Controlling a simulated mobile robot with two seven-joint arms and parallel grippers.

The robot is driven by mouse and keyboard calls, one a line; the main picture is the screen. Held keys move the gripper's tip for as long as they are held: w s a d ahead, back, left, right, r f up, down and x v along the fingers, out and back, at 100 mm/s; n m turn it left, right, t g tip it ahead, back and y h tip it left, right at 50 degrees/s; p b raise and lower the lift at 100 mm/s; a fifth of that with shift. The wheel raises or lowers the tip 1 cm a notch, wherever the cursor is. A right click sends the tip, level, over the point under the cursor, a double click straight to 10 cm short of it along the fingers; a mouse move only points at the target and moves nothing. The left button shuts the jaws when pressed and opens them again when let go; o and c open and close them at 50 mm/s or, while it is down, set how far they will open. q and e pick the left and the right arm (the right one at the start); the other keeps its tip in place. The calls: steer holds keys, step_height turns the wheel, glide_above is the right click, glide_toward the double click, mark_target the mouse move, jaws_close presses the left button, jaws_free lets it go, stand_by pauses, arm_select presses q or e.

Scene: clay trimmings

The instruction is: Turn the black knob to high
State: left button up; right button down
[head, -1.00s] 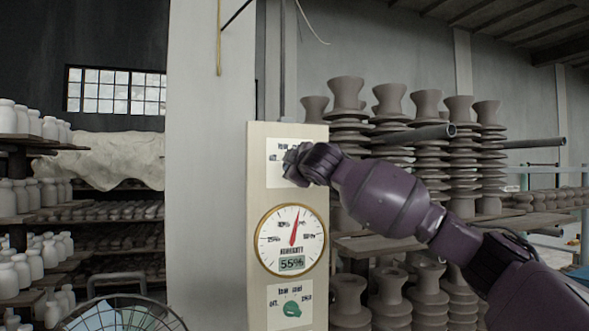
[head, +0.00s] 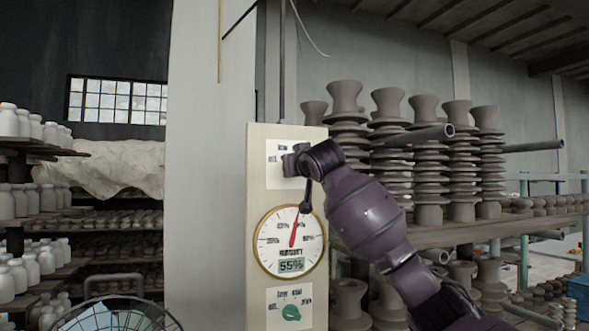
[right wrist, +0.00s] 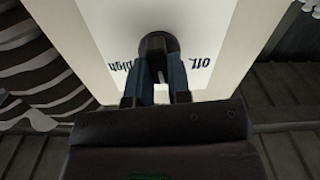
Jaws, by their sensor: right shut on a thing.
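The black knob (right wrist: 158,43) shows in the right wrist view on a white label, with "high" printed to its left and "off" to its right, both upside down there. My right gripper (right wrist: 157,72) is shut on it, one blue-grey finger on each side. In the head view my right gripper (head: 298,162) is at the upper white label (head: 274,180) of the cream panel (head: 256,197). The gripper and wrist hide the knob and the label's right part there, so the knob's pointing direction cannot be read. My left gripper is not in view.
Below on the panel are a round humidity dial (head: 268,252) reading 55% and a green knob (head: 291,313) on its own label. Shelves of stacked clay pieces (head: 388,150) stand close on the right, with pipe ends (head: 440,132) sticking out. A wire basket (head: 150,318) is at lower left.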

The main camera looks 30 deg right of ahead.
steer(key=shift+d+m+p, duration=0.15)
steer(key=shift+m+p, duration=0.65)
steer(key=shift+m, duration=6.6)
steer(key=shift+f, duration=0.1)
steer(key=c, duration=1.1)
jaws_free()
steer(key=shift+o, duration=0.2)
steer(key=shift+s, duration=0.15)
steer(key=b+v, duration=0.2)
steer(key=v, duration=0.8)
steer(key=shift+s, duration=0.3)
